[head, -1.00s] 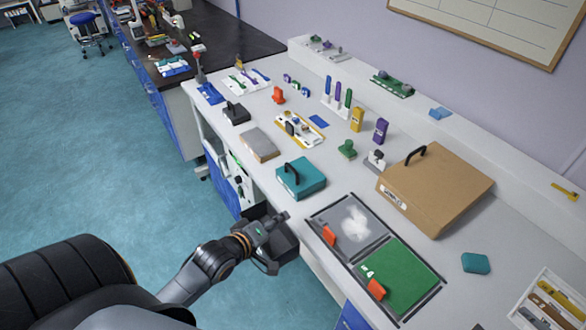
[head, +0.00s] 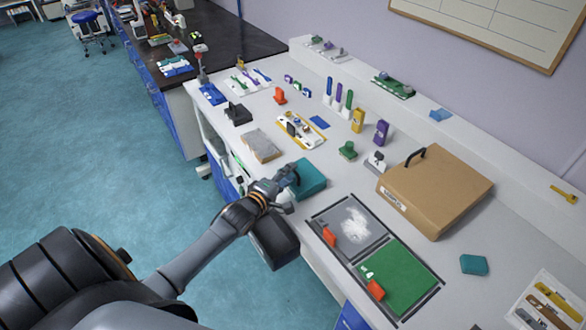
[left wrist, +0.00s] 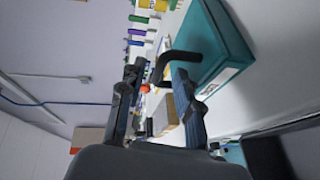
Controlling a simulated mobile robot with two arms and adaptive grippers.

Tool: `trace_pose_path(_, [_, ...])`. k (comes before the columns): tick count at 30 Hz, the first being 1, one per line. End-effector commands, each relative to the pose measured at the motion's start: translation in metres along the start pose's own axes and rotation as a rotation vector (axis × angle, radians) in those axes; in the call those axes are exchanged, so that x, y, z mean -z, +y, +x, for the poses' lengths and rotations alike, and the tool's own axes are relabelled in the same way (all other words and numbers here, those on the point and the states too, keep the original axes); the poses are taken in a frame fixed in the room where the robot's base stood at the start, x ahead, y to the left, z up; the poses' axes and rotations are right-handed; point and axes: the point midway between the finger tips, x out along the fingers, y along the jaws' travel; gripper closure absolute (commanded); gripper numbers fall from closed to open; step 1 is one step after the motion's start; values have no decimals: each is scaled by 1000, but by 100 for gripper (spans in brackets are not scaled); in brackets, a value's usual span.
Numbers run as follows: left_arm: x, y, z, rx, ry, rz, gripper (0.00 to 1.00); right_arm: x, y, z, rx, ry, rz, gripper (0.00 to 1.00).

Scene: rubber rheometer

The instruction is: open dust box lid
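A teal box (head: 312,180) with a black arched handle on its lid stands at the bench's front edge; its lid looks closed. My left gripper (head: 287,183) is at the box's left side, by the handle, and covers part of it. In the left wrist view the teal box (left wrist: 215,42) is at upper right, and its black handle (left wrist: 163,66) reaches toward the space between my two spread fingers (left wrist: 158,95). Whether the fingers touch the handle cannot be told. A larger tan box (head: 435,190) with a black handle stands closed further right. My right gripper is out of view.
A tray with a grey panel bearing white powder (head: 355,225) and a green panel (head: 400,275) lies right of the teal box. A grey-topped block (head: 263,146) and a yellow tray (head: 302,132) lie beyond the teal box. A teal pad (head: 473,265) lies further right.

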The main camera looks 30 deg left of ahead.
Motion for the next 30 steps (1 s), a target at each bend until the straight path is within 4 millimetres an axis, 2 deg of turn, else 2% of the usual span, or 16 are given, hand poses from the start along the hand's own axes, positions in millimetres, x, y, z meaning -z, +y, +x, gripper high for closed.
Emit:
trace_pose_path(1, [0, 1, 9, -1, 1, 1, 66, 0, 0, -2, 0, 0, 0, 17])
trace_pose_path(6, [0, 0, 25, -1, 0, 0, 66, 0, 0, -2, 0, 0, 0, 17])
trace_pose_path(17, [0, 0, 30, 0, 0, 1, 66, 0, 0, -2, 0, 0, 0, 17])
trace_pose_path(19, [0, 0, 30, 0, 0, 1, 76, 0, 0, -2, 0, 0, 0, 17])
trace_pose_path(22, [0, 0, 30, 0, 0, 1, 97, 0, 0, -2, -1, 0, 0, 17])
trace_pose_path(23, [0, 0, 30, 0, 0, 1, 100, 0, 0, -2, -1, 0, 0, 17])
trace_pose_path(30, [0, 0, 30, 0, 0, 1, 100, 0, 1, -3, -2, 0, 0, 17])
